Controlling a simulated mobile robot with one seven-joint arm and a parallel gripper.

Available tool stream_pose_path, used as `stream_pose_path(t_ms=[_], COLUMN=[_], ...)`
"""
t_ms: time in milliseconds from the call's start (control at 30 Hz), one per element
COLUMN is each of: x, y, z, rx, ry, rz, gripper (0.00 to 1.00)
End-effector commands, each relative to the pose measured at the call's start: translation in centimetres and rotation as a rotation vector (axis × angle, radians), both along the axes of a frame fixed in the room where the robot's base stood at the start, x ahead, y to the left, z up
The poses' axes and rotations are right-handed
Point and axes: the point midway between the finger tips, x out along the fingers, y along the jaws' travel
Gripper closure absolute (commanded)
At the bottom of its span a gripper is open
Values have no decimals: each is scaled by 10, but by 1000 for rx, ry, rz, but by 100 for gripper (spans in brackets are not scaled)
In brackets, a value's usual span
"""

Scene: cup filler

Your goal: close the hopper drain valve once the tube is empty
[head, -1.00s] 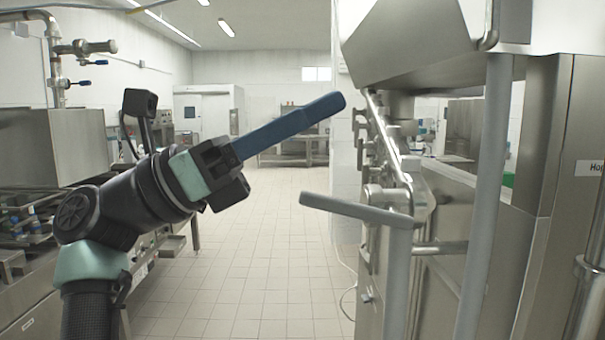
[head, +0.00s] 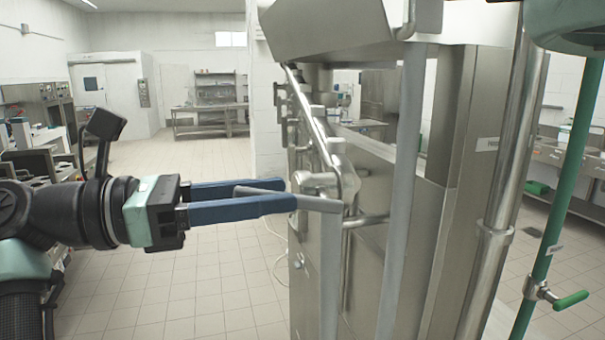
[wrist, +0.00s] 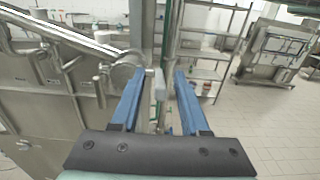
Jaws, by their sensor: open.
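A grey lever handle (head: 318,204) sticks out to the left from the top of a grey upright pipe (head: 331,265) beside the steel machine. My gripper (head: 288,195) is level, with its two long blue fingers apart. The lever's free end lies between the fingers in the head view. In the wrist view a light grey bar end (wrist: 160,86) shows between the fingers; contact cannot be told. The steel hopper (head: 330,25) is at the top. A grey tube (head: 405,180) runs down below it; whether it is empty cannot be seen.
A steel rail with fittings (head: 318,130) slopes close beyond my fingertips. A green pipe (head: 560,195) with a green-handled valve (head: 570,300) stands at the right. The tiled floor (head: 190,290) at the left is clear. A shelf rack (wrist: 205,50) shows in the wrist view.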

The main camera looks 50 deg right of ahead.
Motion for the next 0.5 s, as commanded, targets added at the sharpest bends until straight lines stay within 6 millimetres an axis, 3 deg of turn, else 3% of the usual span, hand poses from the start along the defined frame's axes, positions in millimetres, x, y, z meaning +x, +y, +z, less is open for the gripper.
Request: stream_pose_path(t_ms=[200, 500], x=[-17, -23], y=[-28, -38], z=[2, 0], rx=[0, 1], ry=[1, 1], rz=[-1, 1], gripper=[55, 55])
